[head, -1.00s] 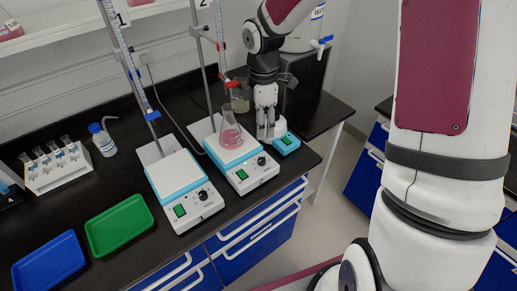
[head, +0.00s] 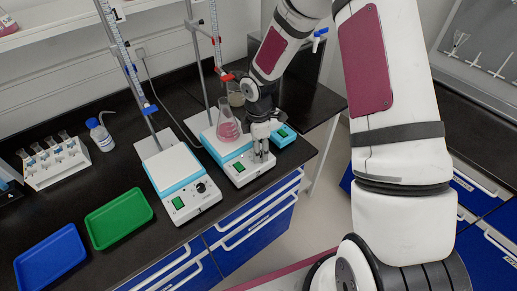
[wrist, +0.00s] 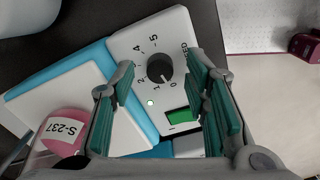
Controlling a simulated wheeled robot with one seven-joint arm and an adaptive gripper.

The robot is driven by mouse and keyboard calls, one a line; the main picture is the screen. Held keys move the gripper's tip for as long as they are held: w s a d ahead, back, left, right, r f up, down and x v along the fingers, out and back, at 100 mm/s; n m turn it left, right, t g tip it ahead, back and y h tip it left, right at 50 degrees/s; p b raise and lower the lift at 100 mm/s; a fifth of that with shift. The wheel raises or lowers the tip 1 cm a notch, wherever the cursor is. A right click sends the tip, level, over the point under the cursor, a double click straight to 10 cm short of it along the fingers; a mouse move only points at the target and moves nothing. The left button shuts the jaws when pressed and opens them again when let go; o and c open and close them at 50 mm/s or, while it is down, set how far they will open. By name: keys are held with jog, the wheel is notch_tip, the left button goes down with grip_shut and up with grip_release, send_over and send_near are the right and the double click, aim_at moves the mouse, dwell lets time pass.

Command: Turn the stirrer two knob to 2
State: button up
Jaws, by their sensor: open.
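My gripper (head: 261,158) points down over the panel's right end and hides the knob in the head view. In the wrist view, its green-padded fingers (wrist: 160,76) are open, one on each side of the knob, with nothing between them. I cannot tell whether they touch it.
A pink-filled flask (head: 228,128), labelled S-237, stands on stirrer two's plate, close left of my gripper. A small blue device (head: 283,135) is at right. Another stirrer (head: 192,203) stands left. A burette stand rises behind. Green (head: 119,220) and blue trays lie farther left.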

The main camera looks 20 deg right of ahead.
jog(key=shift+f, duration=0.25)
grip_shut()
